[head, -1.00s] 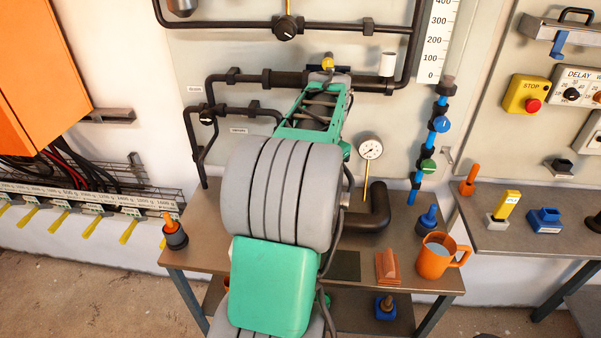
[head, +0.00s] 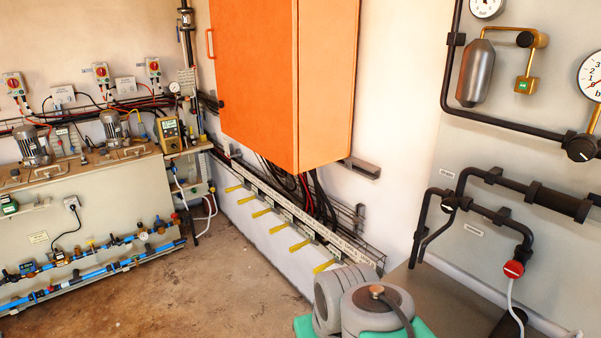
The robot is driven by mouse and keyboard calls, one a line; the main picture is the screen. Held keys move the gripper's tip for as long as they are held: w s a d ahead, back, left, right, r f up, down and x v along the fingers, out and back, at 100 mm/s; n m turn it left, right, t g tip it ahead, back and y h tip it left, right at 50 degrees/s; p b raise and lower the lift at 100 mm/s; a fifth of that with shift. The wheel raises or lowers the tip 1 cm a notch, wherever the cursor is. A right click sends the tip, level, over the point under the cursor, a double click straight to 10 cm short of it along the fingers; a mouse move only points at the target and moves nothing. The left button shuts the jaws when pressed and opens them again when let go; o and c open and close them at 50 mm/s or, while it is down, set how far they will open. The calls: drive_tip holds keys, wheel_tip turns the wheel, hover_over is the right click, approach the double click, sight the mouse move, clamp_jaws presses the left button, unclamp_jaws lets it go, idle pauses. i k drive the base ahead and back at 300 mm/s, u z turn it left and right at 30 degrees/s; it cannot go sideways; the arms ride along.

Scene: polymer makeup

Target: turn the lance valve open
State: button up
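In the head view, a round red valve knob (head: 513,269) sits at the lower end of a black pipe on the right-hand wall panel, with a white hose hanging below it. A small black valve with a pale mark (head: 449,204) sits on the pipe to its left. The labels beside them are too small to read, so I cannot tell which one is the lance valve. My arm's grey and green links show at the bottom, left of the red knob. My gripper is out of view.
An orange cabinet (head: 270,80) juts from the wall, with a rail of yellow-handled tools (head: 285,215) below. A brown table top (head: 440,300) lies under the pipes. A bench with pumps (head: 85,205) stands at left. The floor (head: 190,275) between is clear.

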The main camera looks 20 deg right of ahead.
sight(513, 269)
drive_tip(key=z, duration=1.8)
drive_tip(key=k, duration=1.3)
drive_tip(key=u, duration=0.55)
drive_tip(key=i, duration=0.55)
drive_tip(key=u, duration=0.75)
drive_tip(key=i, duration=0.7)
drive_tip(key=z, duration=0.15)
